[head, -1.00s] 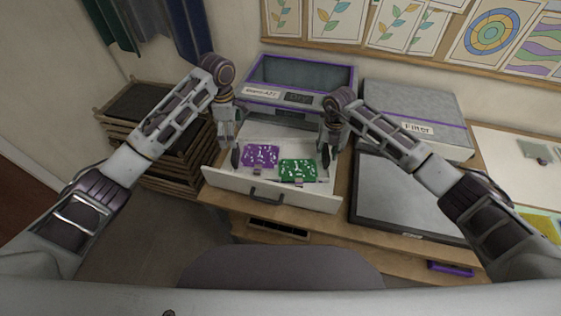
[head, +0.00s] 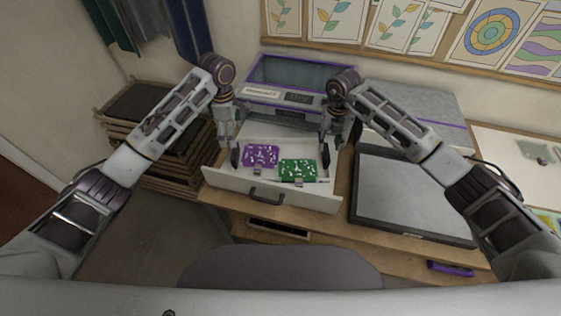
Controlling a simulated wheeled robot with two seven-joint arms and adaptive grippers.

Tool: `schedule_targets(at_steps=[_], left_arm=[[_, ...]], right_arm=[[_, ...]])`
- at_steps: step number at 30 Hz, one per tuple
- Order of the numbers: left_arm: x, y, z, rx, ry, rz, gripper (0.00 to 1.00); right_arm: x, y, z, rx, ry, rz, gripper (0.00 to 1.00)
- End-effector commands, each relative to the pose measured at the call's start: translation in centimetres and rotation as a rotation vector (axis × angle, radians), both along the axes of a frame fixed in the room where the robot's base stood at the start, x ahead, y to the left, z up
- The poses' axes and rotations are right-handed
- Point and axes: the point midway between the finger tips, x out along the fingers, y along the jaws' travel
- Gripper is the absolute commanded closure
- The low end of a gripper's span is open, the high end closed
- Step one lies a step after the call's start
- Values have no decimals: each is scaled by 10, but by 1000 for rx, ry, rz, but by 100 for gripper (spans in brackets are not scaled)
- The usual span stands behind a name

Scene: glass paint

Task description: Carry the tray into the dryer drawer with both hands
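The dryer drawer (head: 228,181) is pulled out, with a dark handle on its front. Inside it lie a purple piece with white marks (head: 261,155) and a green piece with white marks (head: 297,170). A pale surface lies under them; I cannot clearly tell the tray's rim from the drawer floor. My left gripper (head: 235,157) points down at the left side of the drawer, left of the purple piece. My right gripper (head: 326,156) points down at the right side, just beyond the green piece. The finger gaps are too small to read, and contact with the tray cannot be told.
The dryer body (head: 300,75) with a dark window stands behind the drawer. A grey box (head: 425,100) and a dark flat panel (head: 410,195) are to the right. A stack of wooden racks (head: 140,105) stands at the left. A chair back (head: 280,268) is in front.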

Motion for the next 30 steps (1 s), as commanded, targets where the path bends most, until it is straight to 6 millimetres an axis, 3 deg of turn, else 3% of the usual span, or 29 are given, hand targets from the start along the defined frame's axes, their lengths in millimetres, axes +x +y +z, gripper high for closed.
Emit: schedule_targets(at_steps=[12, 30], left_arm=[[0, 0, 0, 0, 0, 0, 0], [0, 0, 1, 0, 0, 0, 0]], right_arm=[[1, 0, 56, 1, -1, 0, 61], [0, 0, 66, 1, 0, 1, 61]])
